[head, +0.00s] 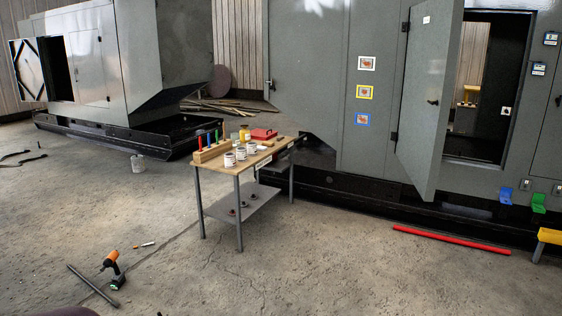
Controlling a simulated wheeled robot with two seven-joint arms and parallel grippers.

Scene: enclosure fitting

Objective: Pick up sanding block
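I cannot make out a sanding block for certain. The small work table (223,167) stands in the middle of the head view, and small items on it are hard to tell apart. A flat red item (262,134) lies at its back right; I cannot tell whether it is a case or a block. Neither of my grippers is in view.
The table holds white cans (240,153), a wooden rack (212,152) with coloured handles and a yellow jar (244,133). An orange drill (111,262) and a dark bar (92,285) lie on the floor. A red bar (452,240) lies beside the grey enclosure (330,90) with its open door (428,100).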

